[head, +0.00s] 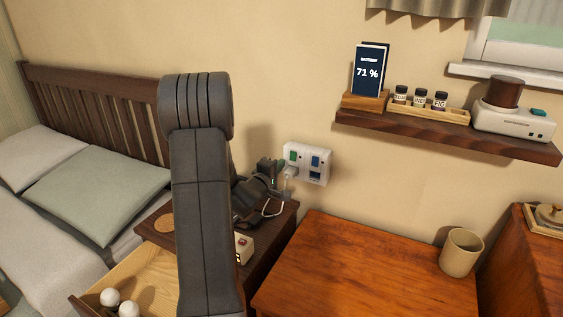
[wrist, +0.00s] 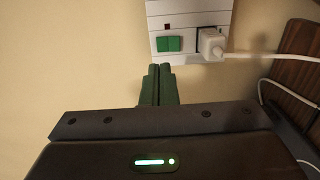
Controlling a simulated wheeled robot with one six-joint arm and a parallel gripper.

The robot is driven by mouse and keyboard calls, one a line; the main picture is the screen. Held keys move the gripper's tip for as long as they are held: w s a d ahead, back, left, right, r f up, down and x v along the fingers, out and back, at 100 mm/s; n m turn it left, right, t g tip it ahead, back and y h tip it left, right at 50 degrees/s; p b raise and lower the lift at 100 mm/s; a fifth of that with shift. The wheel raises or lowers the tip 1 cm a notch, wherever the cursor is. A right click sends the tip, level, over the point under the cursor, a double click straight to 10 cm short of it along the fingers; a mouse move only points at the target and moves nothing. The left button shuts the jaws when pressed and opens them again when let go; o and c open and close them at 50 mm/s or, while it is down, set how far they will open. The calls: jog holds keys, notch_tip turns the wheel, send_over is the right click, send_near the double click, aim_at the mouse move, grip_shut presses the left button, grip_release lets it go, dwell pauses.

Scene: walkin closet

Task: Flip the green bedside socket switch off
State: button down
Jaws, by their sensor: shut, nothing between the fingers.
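The white socket plate (head: 307,174) is on the wall above the bedside table, with a green switch (head: 294,155) on its left and a blue switch (head: 315,161) on its right. In the wrist view the green switch (wrist: 168,44) sits on the plate (wrist: 185,10), left of a white plug (wrist: 211,45) with a white cable. A small dark red square shows above the switch. My gripper (wrist: 160,69) is shut and empty, its dark green fingertips just below the green switch in the picture. I cannot tell whether they touch the plate. In the head view my arm partly hides the gripper (head: 279,164).
The dark bedside table (head: 284,226) has an open drawer (head: 90,304) with white round objects. A wooden desk (head: 350,265) with a beige cup (head: 461,253) stands right. A shelf (head: 500,146) above holds jars and a device. The bed (head: 100,190) is left.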

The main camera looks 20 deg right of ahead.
jog(key=v, duration=0.7)
jog(key=shift+r, duration=0.15)
jog(key=shift+w, duration=0.15)
